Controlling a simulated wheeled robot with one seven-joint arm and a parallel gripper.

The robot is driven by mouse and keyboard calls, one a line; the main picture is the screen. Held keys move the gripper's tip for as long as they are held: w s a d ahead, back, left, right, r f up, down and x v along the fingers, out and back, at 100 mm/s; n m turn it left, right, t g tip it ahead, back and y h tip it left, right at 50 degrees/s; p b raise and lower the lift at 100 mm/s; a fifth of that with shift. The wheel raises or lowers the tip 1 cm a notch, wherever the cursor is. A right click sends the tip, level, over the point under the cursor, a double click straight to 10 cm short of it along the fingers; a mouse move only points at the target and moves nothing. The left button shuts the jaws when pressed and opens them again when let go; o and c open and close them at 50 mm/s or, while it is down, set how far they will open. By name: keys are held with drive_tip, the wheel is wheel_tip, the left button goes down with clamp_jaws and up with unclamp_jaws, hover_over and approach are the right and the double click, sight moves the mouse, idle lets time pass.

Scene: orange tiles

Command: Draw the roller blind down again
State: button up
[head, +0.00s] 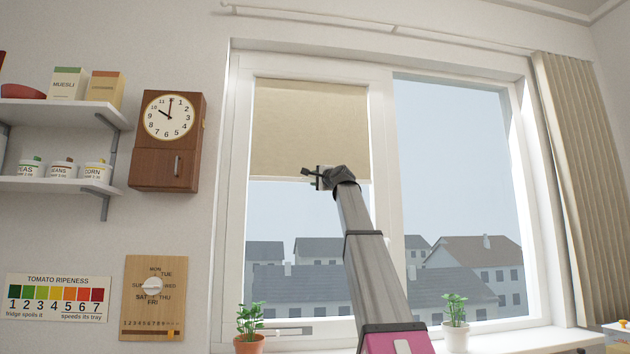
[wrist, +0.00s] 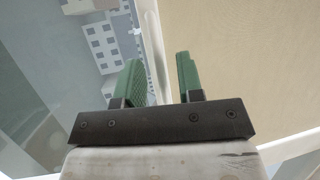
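The beige roller blind (head: 305,125) hangs over the upper part of the left window pane, its lower edge about halfway down the glass. It also fills the right of the wrist view (wrist: 255,70). Its pale bottom bar (head: 275,179) shows in the wrist view (wrist: 152,35) too, running into the gap between the fingers. My gripper (head: 308,175) is at the bar's middle in the head view. In the wrist view its green fingers (wrist: 160,68) are apart, one on each side of the bar's line. I see no clear contact with the bar.
Two potted plants stand on the sill, at left (head: 249,322) and right (head: 455,310). A wooden clock (head: 167,165) and shelves (head: 60,113) are on the left wall. A curtain (head: 580,150) hangs at right. The glass below the blind is uncovered.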

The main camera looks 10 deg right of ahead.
drive_tip(key=shift+w+a, duration=0.15)
drive_tip(key=shift+w, duration=0.15)
clamp_jaws()
wheel_tip(320, 180, down, 46)
drive_tip(key=shift+r, duration=0.25)
drive_tip(key=shift+s, duration=0.1)
unclamp_jaws()
drive_tip(key=shift+f, duration=0.1)
